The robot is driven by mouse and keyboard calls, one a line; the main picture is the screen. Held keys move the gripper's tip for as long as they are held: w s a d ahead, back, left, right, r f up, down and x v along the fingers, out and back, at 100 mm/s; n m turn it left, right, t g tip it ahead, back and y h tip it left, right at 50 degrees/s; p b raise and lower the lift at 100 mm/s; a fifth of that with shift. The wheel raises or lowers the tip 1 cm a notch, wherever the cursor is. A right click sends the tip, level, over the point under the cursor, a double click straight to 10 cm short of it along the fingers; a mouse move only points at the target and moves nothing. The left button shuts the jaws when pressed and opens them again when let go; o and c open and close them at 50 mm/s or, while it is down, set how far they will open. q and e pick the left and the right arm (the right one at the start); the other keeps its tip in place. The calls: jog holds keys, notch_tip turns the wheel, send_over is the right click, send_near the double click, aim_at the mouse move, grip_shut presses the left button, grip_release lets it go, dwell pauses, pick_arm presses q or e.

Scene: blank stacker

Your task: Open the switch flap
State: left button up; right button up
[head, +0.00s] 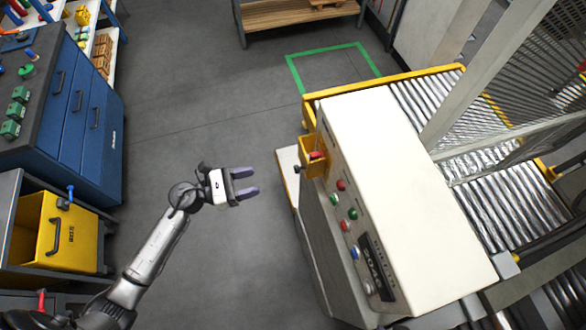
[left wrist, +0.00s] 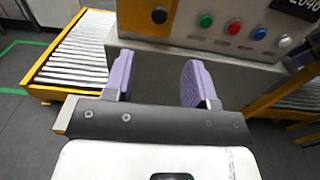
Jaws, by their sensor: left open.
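The yellow switch flap (head: 308,163) is on the end of the white control console (head: 400,190), with a dark knob on its front. A red part (head: 317,155) shows at the top of its yellow housing. In the left wrist view the yellow flap (left wrist: 135,18) and its dark knob (left wrist: 159,15) are at the top edge, upright and looking shut; its upper part is cut off. My left gripper (head: 254,182) is open and empty, left of the flap and apart from it. Its purple fingers (left wrist: 160,70) point towards the console. My right gripper is not in view.
Red, green and blue buttons (head: 347,212) and a dark display (head: 378,272) line the console face. A roller conveyor (head: 490,200) runs behind it. A blue cabinet (head: 90,120) and a yellow drawer (head: 60,235) stand at left. The floor between is clear.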

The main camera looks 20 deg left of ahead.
pick_arm(q)
jog(key=p, duration=0.3)
send_near(306, 158)
jog(key=w+d+f, duration=0.3)
jog(key=f, duration=0.1)
jog(key=shift+w+d+f, duration=0.2)
jog(key=shift+w+d, duration=0.1)
jog(key=shift+d, duration=0.25)
jog(key=shift+w+d+f, duration=0.2)
jog(key=shift+w+d, duration=0.1)
jog(key=shift+d, duration=0.25)
jog(key=shift+c, duration=0.2)
grip_shut()
